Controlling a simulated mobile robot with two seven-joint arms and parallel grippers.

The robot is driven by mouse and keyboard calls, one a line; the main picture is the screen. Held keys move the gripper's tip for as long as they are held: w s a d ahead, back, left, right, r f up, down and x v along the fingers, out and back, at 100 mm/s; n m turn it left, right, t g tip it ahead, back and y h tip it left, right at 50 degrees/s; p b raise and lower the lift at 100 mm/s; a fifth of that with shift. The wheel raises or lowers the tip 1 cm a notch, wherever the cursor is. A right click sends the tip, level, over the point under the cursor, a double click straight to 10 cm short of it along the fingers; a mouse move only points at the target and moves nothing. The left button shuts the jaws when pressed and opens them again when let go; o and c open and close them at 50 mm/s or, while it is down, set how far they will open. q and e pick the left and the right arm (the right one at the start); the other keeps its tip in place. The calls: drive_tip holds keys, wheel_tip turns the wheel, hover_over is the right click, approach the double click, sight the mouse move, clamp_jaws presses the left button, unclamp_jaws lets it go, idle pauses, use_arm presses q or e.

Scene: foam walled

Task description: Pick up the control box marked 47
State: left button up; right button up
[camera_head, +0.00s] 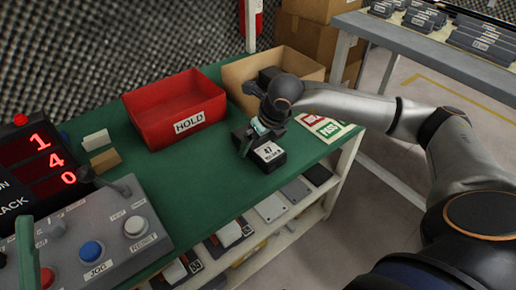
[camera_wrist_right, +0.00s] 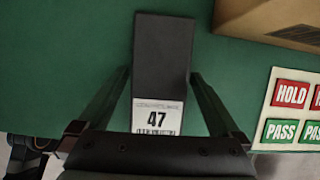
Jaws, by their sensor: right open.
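The control box marked 47 (camera_head: 269,154) is a dark box with a white label, lying on the green table top near its front edge. It also shows in the right wrist view (camera_wrist_right: 163,60), with its label toward my gripper. My right gripper (camera_head: 250,143) is open at the box. In the right wrist view the two fingers (camera_wrist_right: 160,88) stand on either side of the box, with a gap visible on each side. My left gripper is not clearly in view.
A red HOLD bin (camera_head: 150,120) and a cardboard box (camera_head: 240,73) stand behind on the table. HOLD and PASS stickers (camera_head: 326,127) lie to the right. A button panel (camera_head: 95,240) and a red-digit display (camera_head: 40,150) are at left. Green surface (camera_head: 190,185) is clear left of the box.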

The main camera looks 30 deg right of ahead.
drive_tip(key=c, duration=1.5)
drive_tip(key=shift+r, duration=0.1)
drive_tip(key=shift+c, duration=0.3)
drive_tip(key=shift+r, duration=0.1)
